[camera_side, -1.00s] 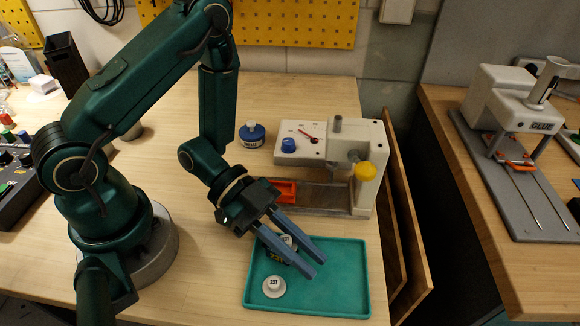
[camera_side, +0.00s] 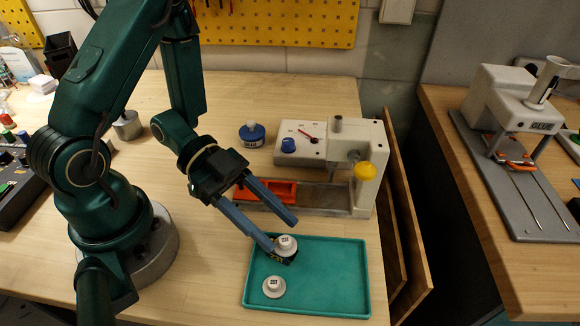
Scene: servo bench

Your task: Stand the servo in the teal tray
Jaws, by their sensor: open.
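The teal tray (camera_side: 335,282) lies on the bench at the front. The servo (camera_side: 285,250), a dark body with a white round top and a yellow number label, stands in the tray near its back left, with the white top up. A white round part (camera_side: 273,287) marked with a number sits in the tray in front of it. My gripper (camera_side: 284,234) is open and empty.
The bench left of the tray is clear. The bench edge is close at right.

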